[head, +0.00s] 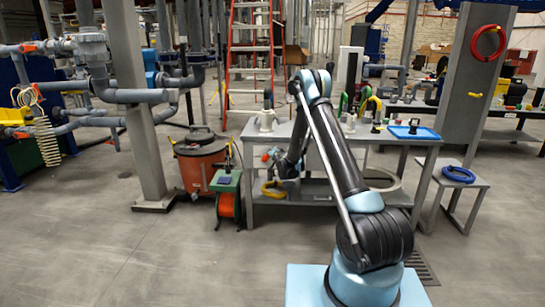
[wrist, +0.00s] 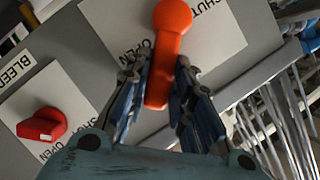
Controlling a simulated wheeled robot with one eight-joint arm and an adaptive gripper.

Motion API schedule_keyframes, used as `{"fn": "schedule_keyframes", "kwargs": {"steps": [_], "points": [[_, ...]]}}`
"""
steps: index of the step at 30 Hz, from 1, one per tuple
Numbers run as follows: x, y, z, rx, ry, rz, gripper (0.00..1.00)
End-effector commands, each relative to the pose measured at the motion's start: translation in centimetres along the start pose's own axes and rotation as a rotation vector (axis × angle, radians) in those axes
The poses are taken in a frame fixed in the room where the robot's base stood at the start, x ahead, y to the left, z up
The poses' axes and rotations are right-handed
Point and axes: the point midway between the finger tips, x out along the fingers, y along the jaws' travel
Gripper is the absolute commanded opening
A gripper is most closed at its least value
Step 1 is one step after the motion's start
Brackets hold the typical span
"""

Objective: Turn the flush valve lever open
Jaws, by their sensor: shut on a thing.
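The orange lever (wrist: 172,22) is in the upper middle of the wrist view, on a grey panel with a white plate (wrist: 222,40) marked SHUT and OPEN. Its rounded pivot end is at the top and its handle points down, slightly left, in the picture. My gripper (wrist: 160,82) is shut on the handle, one finger on each side. The word OPEN is just left of the handle and SHUT is to the upper right.
A red knob (wrist: 42,125) sits left of the lever on another white plate, near a BLEED label (wrist: 17,70). Grey bars (wrist: 270,125) run along the right. In the head view, a grey workbench (head: 400,137) stands around my arm, with open floor at left.

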Motion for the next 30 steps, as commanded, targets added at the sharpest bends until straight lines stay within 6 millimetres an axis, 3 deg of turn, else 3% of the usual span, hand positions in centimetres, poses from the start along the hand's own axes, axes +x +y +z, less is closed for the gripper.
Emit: {"fn": "schedule_keyframes", "kwargs": {"steps": [2,3,5,6,19,30], "points": [[-0.1,0.3,0.1,0.002,-0.003,0.006,0.0],[-0.2,0.3,0.1,0.002,-0.003,0.006,0.26],[-0.2,0.2,0.1,0.001,-0.003,0.006,0.39],[-0.2,0.2,0.1,0.001,-0.003,0.005,0.42],[-0.9,0.0,0.2,0.0,-0.003,0.003,0.42],[-7.4,0.1,0.2,0.001,-0.004,0.003,0.42]]}}
